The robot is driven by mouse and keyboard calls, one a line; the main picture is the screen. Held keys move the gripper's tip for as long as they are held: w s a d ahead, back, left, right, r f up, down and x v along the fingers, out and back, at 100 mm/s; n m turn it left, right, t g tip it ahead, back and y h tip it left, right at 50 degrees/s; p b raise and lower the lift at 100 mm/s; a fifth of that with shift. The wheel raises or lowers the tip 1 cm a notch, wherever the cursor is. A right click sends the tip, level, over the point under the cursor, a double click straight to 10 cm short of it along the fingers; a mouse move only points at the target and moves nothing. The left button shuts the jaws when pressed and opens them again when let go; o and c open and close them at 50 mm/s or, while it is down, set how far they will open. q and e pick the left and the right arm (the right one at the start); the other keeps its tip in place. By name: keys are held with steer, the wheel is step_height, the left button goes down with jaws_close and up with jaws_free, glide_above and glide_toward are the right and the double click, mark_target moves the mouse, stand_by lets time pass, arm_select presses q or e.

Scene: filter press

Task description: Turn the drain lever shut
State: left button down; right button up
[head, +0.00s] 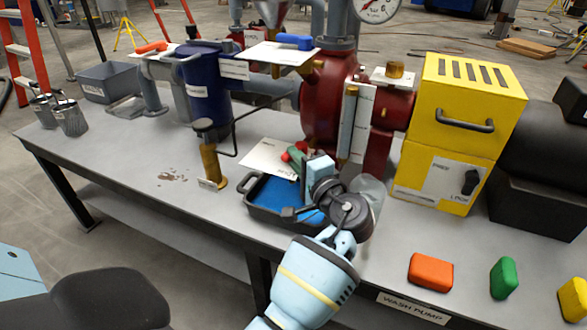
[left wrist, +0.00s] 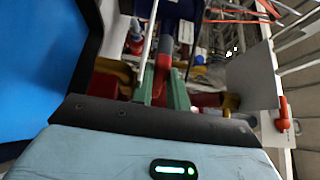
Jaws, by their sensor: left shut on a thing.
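My left gripper (head: 299,158) reaches in from the bottom middle over the drip tray, at the foot of the dark red pump body. In the left wrist view its two green fingers (left wrist: 163,88) are closed on a red lever (left wrist: 162,66), which lies between them; I take it for the drain lever. In the head view only red ends of the lever (head: 286,157) show beside the fingers; the rest is hidden by the gripper. I cannot tell the lever's exact angle. My right gripper is not in view.
A dark tray with a blue bottom (head: 262,212) lies under the gripper. A white label plate (head: 262,157) stands behind it. A brass post (head: 210,165) is to the left, the dark red pump (head: 325,105) behind, a yellow switch box (head: 450,150) to the right.

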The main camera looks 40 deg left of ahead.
arm_select(q)
steer(key=n+g, duration=0.1)
steer(key=g+b, duration=0.1)
steer(key=d+n+g+y+b, duration=0.1)
steer(key=g, duration=0.1)
steer(key=shift+w+n, duration=0.3)
steer(key=shift+w, duration=0.05)
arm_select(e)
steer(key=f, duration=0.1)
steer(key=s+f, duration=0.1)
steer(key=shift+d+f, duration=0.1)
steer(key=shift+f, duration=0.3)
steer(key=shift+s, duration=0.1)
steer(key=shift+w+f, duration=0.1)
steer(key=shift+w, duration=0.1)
arm_select(q)
steer(key=c, duration=1.4)
jaws_free()
steer(key=shift+o, duration=0.2)
